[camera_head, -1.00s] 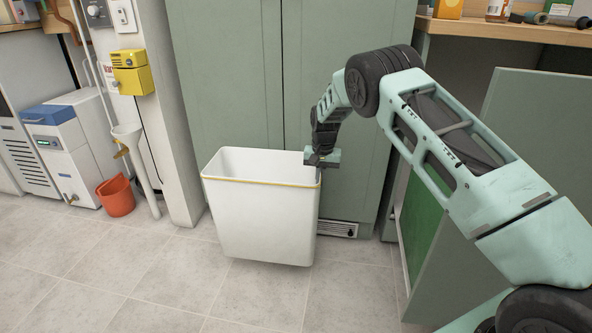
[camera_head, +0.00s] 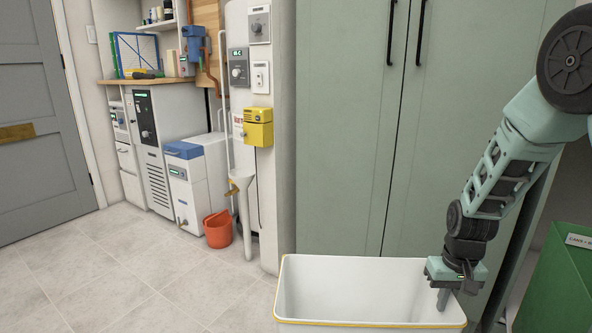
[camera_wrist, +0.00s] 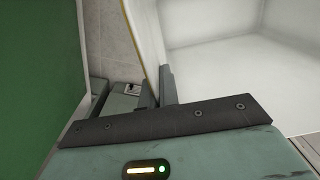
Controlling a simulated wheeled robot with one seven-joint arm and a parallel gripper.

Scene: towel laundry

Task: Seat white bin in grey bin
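The white bin (camera_head: 365,290) has a yellow line along its rim and looks empty. It stands upright at the bottom of the head view, where its lower part is cut off. My gripper (camera_head: 445,290) is at its right rim. In the wrist view, my gripper's fingers (camera_wrist: 158,92) lie on both sides of the wall of the white bin (camera_wrist: 225,75), shut on it. Whether the bin is off the floor cannot be told now. No grey bin can be made out.
A tall green cabinet (camera_head: 345,130) stands behind the bin. A green container (camera_head: 558,285) is close on the right. An orange bucket (camera_head: 218,229) and white machines (camera_head: 200,185) line the left wall. The floor (camera_head: 110,265) at left is clear.

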